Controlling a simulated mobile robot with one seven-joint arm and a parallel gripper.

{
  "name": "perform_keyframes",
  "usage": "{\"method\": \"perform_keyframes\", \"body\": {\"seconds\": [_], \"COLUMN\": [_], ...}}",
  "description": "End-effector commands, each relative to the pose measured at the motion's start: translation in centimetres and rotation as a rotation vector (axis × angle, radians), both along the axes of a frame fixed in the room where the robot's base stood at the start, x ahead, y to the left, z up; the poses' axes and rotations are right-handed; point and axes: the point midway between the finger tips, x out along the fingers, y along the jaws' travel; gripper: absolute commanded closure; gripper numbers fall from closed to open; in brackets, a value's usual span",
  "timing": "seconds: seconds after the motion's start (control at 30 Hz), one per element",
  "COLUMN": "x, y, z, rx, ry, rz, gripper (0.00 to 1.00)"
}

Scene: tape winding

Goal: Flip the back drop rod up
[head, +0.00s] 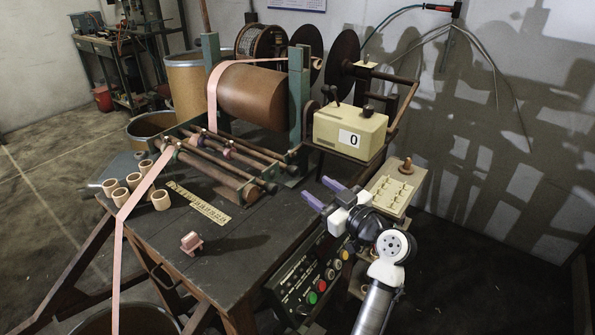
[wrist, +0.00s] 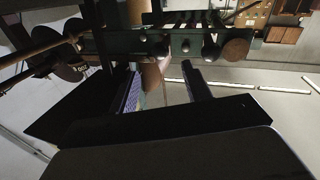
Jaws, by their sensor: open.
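The winding stand has several horizontal rods (head: 232,150) on the table in front of a large brown drum (head: 252,97). I cannot tell for sure which one is the back drop rod; the rods lie low in the frame, roughly level. A pink tape (head: 135,195) runs over the front rods and up around the drum. My gripper (head: 323,192) has purple fingers, is open and empty, and hovers right of the rod ends, apart from them. In the wrist view its fingers (wrist: 164,78) stand apart, with the green frame (wrist: 115,43) and round rod ends beyond them.
A cream box (head: 350,133) with a "0" label stands right of the drum. A pegged block (head: 392,195) is beside my gripper. A button panel (head: 305,285) is at the front.

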Motion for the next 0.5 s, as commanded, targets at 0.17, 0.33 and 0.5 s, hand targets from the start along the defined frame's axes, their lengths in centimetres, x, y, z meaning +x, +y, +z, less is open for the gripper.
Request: {"method": "perform_keyframes", "body": {"seconds": [0.17, 0.33, 0.5], "x": [3.1, 5.2, 6.4], "y": [2.7, 4.4, 5.3], "z": [0.3, 0.3, 0.1], "rx": [0.001, 0.001, 0.001], "ry": [0.002, 0.000, 0.001], "rz": [0.004, 0.002, 0.000], "gripper": [0.52, 0.52, 0.52]}}
